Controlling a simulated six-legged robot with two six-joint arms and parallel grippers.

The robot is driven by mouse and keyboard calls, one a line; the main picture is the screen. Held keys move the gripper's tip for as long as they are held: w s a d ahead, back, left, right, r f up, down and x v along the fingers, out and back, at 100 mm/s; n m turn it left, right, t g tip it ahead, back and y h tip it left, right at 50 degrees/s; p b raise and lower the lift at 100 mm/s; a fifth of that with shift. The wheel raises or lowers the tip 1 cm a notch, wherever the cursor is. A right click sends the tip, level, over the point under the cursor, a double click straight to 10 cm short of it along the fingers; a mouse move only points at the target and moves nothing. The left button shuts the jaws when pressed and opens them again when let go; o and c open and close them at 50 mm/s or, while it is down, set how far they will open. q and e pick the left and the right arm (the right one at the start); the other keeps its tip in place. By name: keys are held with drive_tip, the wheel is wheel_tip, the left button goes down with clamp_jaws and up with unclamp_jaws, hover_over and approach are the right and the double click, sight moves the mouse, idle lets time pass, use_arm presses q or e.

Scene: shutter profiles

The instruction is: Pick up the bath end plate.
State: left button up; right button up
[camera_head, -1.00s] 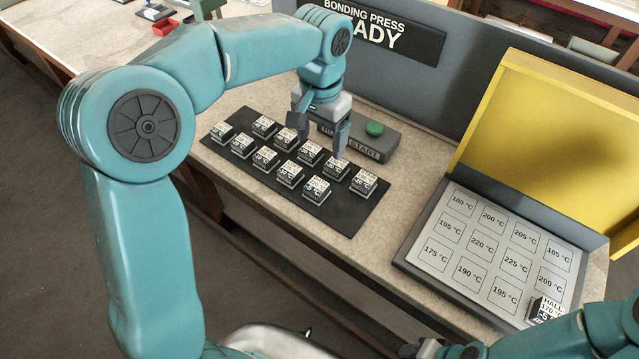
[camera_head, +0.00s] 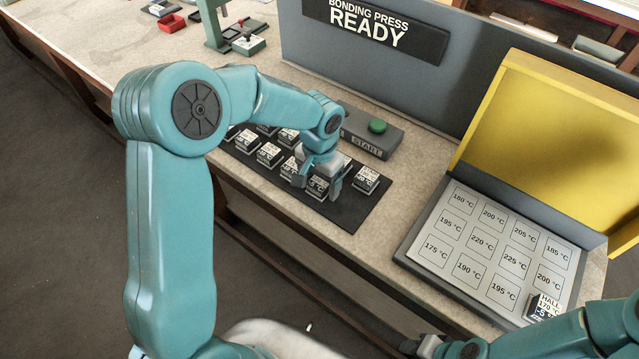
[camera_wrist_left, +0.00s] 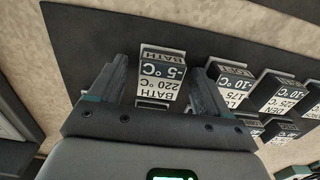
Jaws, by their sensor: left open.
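The bath end plate (camera_wrist_left: 161,80) is a small dark block with white labels reading BATH, 220 °C and -5 °C, upside down in the left wrist view. It stands near the edge of the dark mat (camera_wrist_left: 75,30). My left gripper (camera_wrist_left: 160,72) is open, with one finger on each side of the block; I cannot tell whether they touch it. In the head view my left gripper (camera_head: 320,184) is low over the near right part of the mat and partly hides the blocks there. My right gripper (camera_head: 435,347) shows only partly at the bottom edge.
Several similar labelled blocks (camera_head: 268,153) stand in rows on the mat, close to the left gripper. The START button box (camera_head: 362,135) is behind them. A temperature-marked plate (camera_head: 480,243) with a raised yellow lid (camera_head: 545,140) is at right, one block (camera_head: 543,307) on it.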

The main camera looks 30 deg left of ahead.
use_arm(q)
drive_tip(key=c, duration=1)
drive_tip(key=shift+c, duration=0.2)
